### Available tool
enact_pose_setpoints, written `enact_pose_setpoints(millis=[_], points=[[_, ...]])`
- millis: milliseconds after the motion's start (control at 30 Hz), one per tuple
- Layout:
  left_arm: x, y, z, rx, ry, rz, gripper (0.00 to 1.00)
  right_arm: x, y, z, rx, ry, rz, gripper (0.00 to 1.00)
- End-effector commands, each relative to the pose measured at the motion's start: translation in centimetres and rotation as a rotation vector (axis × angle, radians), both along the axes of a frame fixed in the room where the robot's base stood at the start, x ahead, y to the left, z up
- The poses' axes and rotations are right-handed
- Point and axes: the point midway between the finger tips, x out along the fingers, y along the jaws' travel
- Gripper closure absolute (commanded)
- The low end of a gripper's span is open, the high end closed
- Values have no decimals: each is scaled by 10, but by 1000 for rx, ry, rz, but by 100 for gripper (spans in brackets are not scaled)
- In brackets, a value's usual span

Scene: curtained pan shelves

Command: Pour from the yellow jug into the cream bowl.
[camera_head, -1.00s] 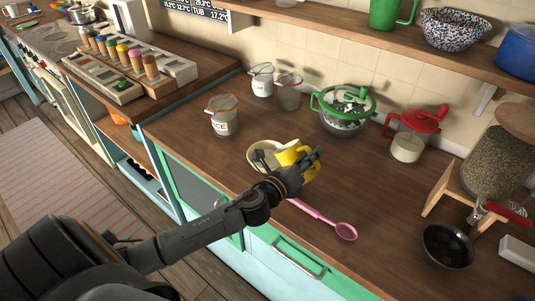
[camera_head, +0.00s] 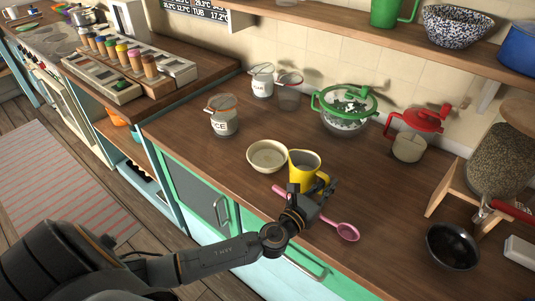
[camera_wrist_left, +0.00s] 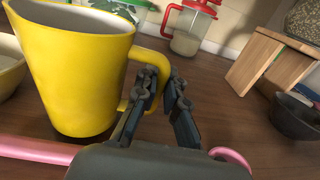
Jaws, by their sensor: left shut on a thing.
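The yellow jug (camera_head: 298,178) is upright just right of the cream bowl (camera_head: 267,157). My left gripper (camera_head: 316,186) is shut on the jug's handle, on the jug's right side. The wrist view shows the yellow jug (camera_wrist_left: 75,70) large at left, with my left gripper's fingers (camera_wrist_left: 160,88) at its handle. The rim of the cream bowl (camera_wrist_left: 8,72) shows at that view's left edge. I cannot tell whether the jug touches the counter. The bowl stands on the counter; its visible inside looks pale. My right gripper is not in view.
A pink spoon (camera_head: 346,231) lies in front of the jug, partly under my left gripper. A black bowl (camera_head: 452,246) stands at right. Jars (camera_head: 224,122), a green-lidded container (camera_head: 343,112) and a red-topped container (camera_head: 411,145) stand behind. The counter left of the bowl is clear.

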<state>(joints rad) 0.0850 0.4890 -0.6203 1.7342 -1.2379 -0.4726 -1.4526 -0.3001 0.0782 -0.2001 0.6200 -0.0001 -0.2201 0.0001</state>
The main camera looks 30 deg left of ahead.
Motion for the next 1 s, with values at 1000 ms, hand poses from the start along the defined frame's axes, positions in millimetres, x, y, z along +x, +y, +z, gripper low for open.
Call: enact_pose_setpoints(millis=[1000], points=[[-27, -1, 26, -2, -2, 8, 100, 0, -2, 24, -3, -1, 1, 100]])
